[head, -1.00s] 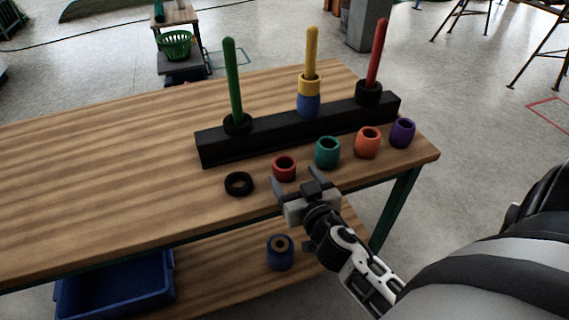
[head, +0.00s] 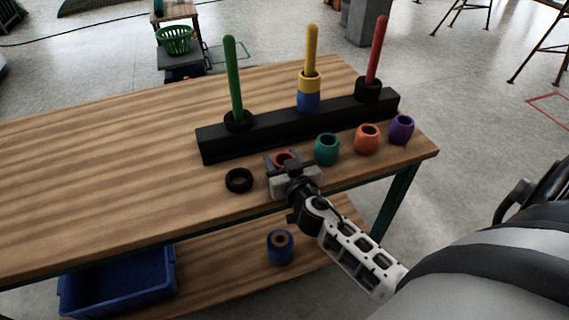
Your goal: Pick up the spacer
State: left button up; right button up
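Several ring-shaped pieces lie along the front of the wooden table (head: 100,165): a flat black ring (head: 239,180), a small red ring (head: 284,157), a teal ring (head: 327,149), an orange ring (head: 367,139) and a purple ring (head: 401,129). The frames do not mark which is the spacer. My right gripper (head: 284,163) is open, its fingers either side of the red ring, with the gripper body hiding its lower part. I cannot tell if the fingers touch it. My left gripper is not in view.
A black base (head: 300,130) behind the rings holds a green peg (head: 233,80), a yellow peg (head: 312,50) with yellow and blue rings, and a red peg (head: 377,50). Below are a blue bin (head: 118,290) and a blue spool (head: 280,246). The table's left side is clear.

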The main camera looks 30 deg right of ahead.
jog(key=c, duration=0.4)
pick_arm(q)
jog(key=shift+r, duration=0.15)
pick_arm(e)
jog(key=shift+o, duration=0.2)
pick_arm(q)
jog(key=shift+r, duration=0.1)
pick_arm(e)
jog(key=shift+r, duration=0.15)
jog(key=shift+r, duration=0.25)
notch_tip(320, 180, up, 2)
jog(key=shift+r+p, duration=0.25)
jog(key=shift+p, duration=0.5)
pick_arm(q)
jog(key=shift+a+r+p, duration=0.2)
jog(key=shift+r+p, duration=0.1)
pick_arm(e)
jog(key=s+a+r, duration=0.4)
jog(key=s+r, duration=0.5)
jog(key=s, duration=0.4)
jog(key=shift+s+r, duration=0.25)
jog(key=shift+r, duration=0.15)
